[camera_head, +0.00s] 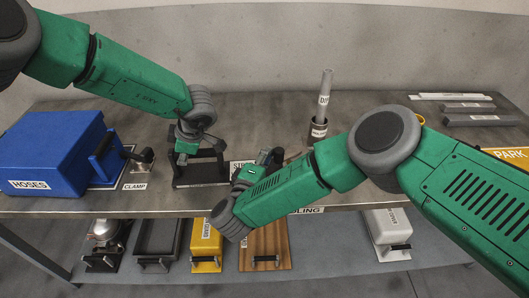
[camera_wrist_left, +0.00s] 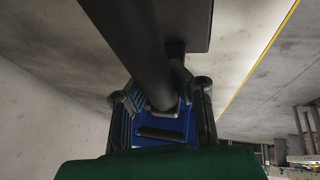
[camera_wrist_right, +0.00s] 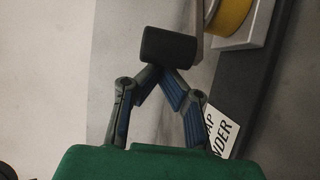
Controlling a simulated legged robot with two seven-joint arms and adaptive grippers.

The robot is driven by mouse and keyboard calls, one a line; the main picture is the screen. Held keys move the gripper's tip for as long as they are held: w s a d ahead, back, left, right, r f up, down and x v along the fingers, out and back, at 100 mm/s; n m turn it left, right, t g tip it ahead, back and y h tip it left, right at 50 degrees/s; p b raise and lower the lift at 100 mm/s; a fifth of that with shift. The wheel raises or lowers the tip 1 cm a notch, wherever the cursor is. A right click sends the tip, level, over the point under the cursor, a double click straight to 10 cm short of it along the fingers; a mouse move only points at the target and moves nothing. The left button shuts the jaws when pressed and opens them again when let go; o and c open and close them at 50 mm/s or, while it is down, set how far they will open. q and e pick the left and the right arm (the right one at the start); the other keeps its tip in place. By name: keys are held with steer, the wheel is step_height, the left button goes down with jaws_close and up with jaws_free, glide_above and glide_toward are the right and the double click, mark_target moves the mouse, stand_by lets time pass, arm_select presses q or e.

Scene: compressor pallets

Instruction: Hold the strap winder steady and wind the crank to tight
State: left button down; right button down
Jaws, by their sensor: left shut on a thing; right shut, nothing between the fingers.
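The strap winder (camera_head: 205,183) stands near the shelf's front edge, a black frame partly hidden by my arms. My left gripper (camera_head: 186,143) is at its upper bar; in the left wrist view (camera_wrist_left: 160,105) the fingers are shut around a thick dark bar (camera_wrist_left: 145,50). My right gripper (camera_head: 272,157) is just right of the winder. In the right wrist view (camera_wrist_right: 165,70) its fingers are shut with tips together at the black crank knob (camera_wrist_right: 168,48), not around it. A yellow drum (camera_wrist_right: 231,16) and the winder's label (camera_wrist_right: 220,132) show beside it. Contact with the knob is unclear.
A blue HOSES case (camera_head: 52,150) and a clamp (camera_head: 143,158) are at left. A cup with an upright rod (camera_head: 318,128) stands behind my right arm. Grey bars (camera_head: 470,107) and a yellow PARK panel (camera_head: 512,155) lie right. Several handled items fill the lower shelf.

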steer(key=shift+a, duration=0.1)
steer(key=shift+s+a+r+n+t+y, duration=0.15)
steer(key=shift+n+t+y, duration=0.25)
steer(key=shift+y, duration=0.3)
steer(key=shift+n+y, duration=0.3)
steer(key=shift+s+n+t+y, duration=0.2)
steer(key=shift+n+t+y, duration=0.15)
steer(key=shift+y, duration=0.35)
